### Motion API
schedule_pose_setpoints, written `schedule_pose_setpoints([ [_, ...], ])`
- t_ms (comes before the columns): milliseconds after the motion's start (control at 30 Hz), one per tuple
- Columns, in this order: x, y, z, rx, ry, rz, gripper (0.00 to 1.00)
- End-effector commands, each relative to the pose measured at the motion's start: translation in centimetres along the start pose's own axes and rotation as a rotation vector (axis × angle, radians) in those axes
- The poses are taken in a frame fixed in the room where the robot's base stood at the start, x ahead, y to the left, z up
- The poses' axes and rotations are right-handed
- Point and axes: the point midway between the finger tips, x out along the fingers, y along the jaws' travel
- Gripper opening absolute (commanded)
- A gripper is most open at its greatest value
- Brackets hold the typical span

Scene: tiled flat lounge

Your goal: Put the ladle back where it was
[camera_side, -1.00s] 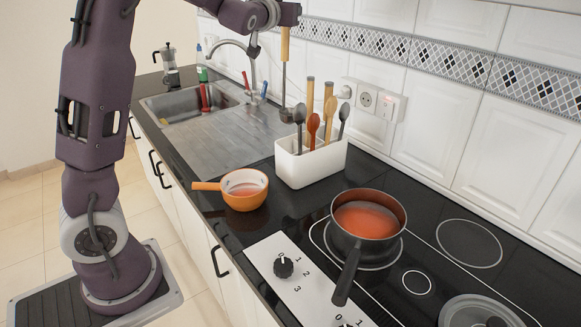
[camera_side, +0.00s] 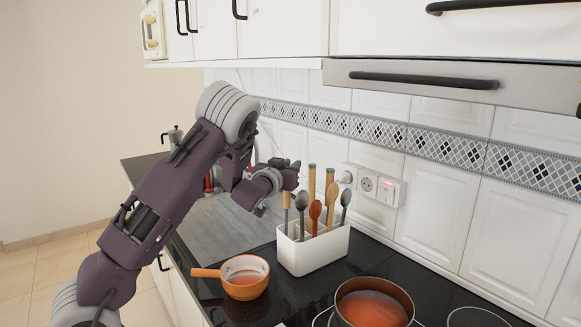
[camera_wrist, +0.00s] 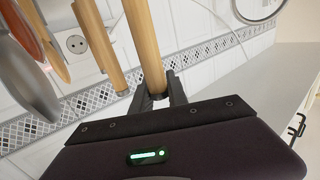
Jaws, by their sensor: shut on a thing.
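The ladle (camera_side: 286,202) is upright, with a wooden handle and a thin metal stem, at the left end of the white utensil container (camera_side: 312,256). Its lower end is hidden behind or inside the container; I cannot tell which. My gripper (camera_side: 290,178) is at the top of the handle, partly hidden by its own wrist. In the wrist view my gripper (camera_wrist: 158,92) is shut on a wooden handle (camera_wrist: 146,42), which appears to be the ladle's.
The container holds several utensils, including an orange spoon (camera_side: 315,212) and grey spoons (camera_side: 301,203), close right of the ladle. An orange pan (camera_side: 245,283) sits in front left, a red-filled pot (camera_side: 372,306) at front right. A socket (camera_side: 367,184) is on the wall.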

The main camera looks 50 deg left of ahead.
Motion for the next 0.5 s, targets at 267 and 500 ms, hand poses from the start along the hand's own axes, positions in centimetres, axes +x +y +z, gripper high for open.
schedule_pose_setpoints([
  [267, 0.0, 0.02, 0.0, 0.0, -0.001, 0.0, 0.41],
  [500, -0.51, 0.02, -0.01, 0.0, -0.002, 0.0, 0.41],
])
